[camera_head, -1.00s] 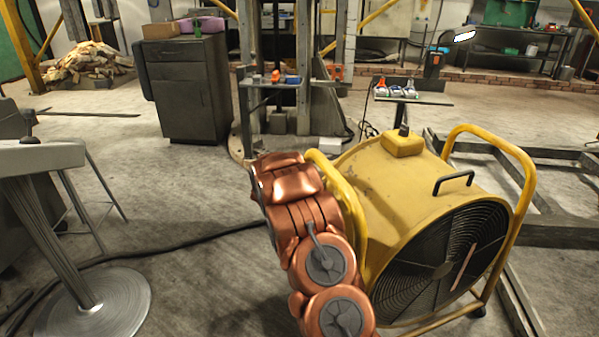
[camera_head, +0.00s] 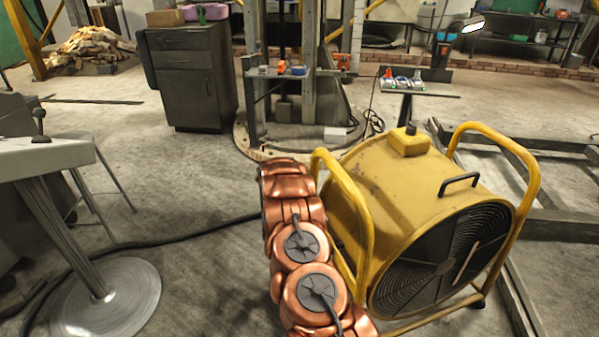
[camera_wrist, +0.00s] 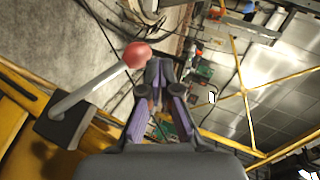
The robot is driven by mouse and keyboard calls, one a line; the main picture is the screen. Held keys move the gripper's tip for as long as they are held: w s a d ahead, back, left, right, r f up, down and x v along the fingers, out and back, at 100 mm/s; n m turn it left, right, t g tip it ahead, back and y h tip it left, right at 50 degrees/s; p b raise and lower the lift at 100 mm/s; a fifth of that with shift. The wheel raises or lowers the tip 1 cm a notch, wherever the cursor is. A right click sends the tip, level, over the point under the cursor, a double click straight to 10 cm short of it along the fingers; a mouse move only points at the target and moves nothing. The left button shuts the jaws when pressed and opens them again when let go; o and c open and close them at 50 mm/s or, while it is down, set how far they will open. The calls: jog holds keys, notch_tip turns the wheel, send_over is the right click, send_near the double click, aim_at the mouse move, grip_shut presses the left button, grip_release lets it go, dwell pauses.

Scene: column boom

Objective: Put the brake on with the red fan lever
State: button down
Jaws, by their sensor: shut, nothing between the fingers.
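The yellow fan (camera_head: 385,205) stands on the floor at the right in the head view, with a dark round grille on its front. In the wrist view, the lever is a pale grey rod (camera_wrist: 90,92) with a red ball knob (camera_wrist: 137,55). It rises at a slant from a dark base on the fan's yellow body (camera_wrist: 12,118). My gripper (camera_wrist: 159,75) is shut and empty. Its fingertips are just right of the red knob; I cannot tell whether they touch. In the head view, the lever and my gripper are not visible.
A yellow tube frame (camera_head: 350,210) surrounds the fan, close to my copper arm. A small stand (camera_head: 410,88) with items is behind it. A dark cabinet (camera_head: 190,80) stands at the back left, a grey pedestal table (camera_head: 50,158) at the left. A cable crosses otherwise open floor.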

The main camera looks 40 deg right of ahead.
jog(key=shift+w+d+f, duration=0.2)
jog(key=shift+w+f, duration=0.5)
dwell(0.4)
jog(key=s+a+r, duration=0.3)
jog(key=a+r, duration=0.5)
jog(key=r, duration=0.3)
jog(key=shift+s, duration=0.35)
jog(key=shift+a, duration=0.15)
dwell(0.5)
